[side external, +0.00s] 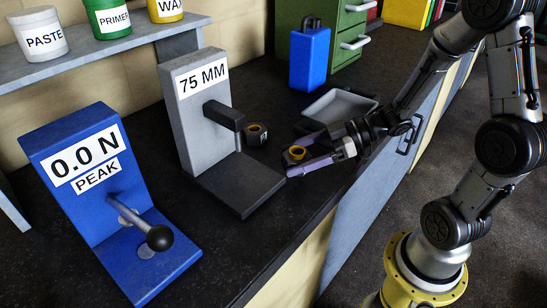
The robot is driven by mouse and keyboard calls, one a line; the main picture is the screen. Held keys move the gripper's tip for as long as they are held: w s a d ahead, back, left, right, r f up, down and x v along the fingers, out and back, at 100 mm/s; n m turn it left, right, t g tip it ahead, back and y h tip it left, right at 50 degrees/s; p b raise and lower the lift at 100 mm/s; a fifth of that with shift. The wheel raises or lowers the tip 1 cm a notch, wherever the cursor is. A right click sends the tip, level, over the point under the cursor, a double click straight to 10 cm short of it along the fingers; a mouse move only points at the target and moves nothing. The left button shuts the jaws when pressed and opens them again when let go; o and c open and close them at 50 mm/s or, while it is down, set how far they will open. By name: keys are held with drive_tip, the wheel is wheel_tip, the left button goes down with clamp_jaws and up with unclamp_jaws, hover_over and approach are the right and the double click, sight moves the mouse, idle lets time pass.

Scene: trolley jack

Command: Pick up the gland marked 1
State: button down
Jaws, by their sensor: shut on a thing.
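One small black gland with a yellow ring on top (296,152) sits between the two pale purple fingers of my gripper (299,159), which is shut on it. It is near the front edge of the dark bench, right of the grey stand; I cannot tell whether it is lifted or resting. Any number on either gland is too small to read.
The grey "75 MM" stand (190,115) is left of my gripper. A blue "0.0 N PEAK" stand (70,150) with a lever is further left. A grey tray (340,105), a blue case (309,58) and a green drawer cabinet (345,35) are behind. Cans stand on a shelf.

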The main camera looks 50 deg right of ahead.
drive_tip(key=shift+s+d, duration=2.35)
drive_tip(key=shift+d, duration=0.2)
